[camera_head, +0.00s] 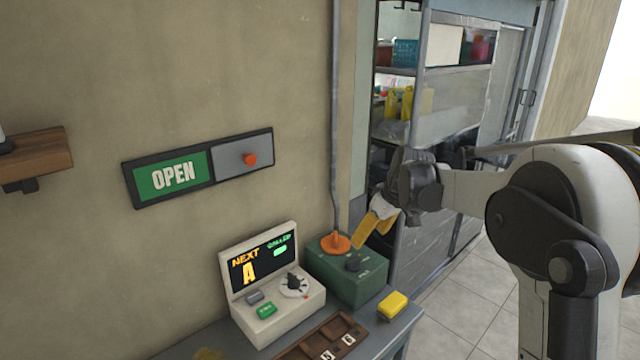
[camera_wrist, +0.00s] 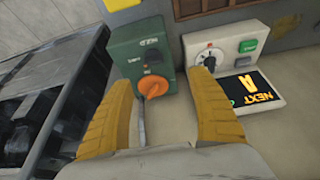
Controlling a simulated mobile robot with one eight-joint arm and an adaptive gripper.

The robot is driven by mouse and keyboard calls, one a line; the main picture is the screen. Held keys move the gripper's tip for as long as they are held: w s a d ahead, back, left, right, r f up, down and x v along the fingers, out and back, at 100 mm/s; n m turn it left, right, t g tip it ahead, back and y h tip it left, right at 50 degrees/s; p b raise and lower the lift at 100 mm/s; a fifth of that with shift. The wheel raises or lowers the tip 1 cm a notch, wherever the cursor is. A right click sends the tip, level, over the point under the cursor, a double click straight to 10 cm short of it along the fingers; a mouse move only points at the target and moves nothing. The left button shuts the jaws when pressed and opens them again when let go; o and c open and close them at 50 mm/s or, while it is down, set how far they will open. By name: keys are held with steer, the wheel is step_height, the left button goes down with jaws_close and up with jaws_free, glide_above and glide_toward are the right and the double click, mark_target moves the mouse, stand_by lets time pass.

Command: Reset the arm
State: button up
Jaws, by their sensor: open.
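My gripper (camera_head: 372,226) hangs in the air in front of the wall, above and beside the green switch box (camera_head: 348,283). Its yellow fingers are apart in the wrist view (camera_wrist: 166,100), with nothing between them. The green box has an orange rotary knob (camera_head: 336,243) and a small dark knob. In the wrist view the orange knob (camera_wrist: 153,86) shows beyond the fingertips, and I see no contact. My arm (camera_head: 470,190) reaches in from the right of the head view.
A cream console (camera_head: 271,283) with a "NEXT A" screen stands left of the green box. A yellow block (camera_head: 392,306) and a brown wooden tray (camera_head: 322,338) are on the grey table (camera_head: 401,326). An OPEN sign (camera_head: 173,175) and wooden shelf (camera_head: 36,152) are on the wall. A glazed cabinet (camera_head: 440,95) stands behind my arm.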

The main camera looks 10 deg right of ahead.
steer(key=s+a+r+m+t+h, duration=0.15)
steer(key=s+r, duration=0.25)
steer(key=s, duration=0.6)
steer(key=s+a+r+m, duration=0.15)
steer(key=s+r, duration=0.25)
steer(key=s, duration=0.5)
steer(key=s+f+m+t, duration=0.1)
steer(key=s+f, duration=0.1)
steer(key=s, duration=0.6)
steer(key=s+f+m, duration=0.2)
steer(key=s+f, duration=0.1)
steer(key=s, duration=0.5)
steer(key=shift+d+f+m+t+h, duration=0.3)
steer(key=shift+d+t+h, duration=0.05)
steer(key=shift+d+h, duration=0.1)
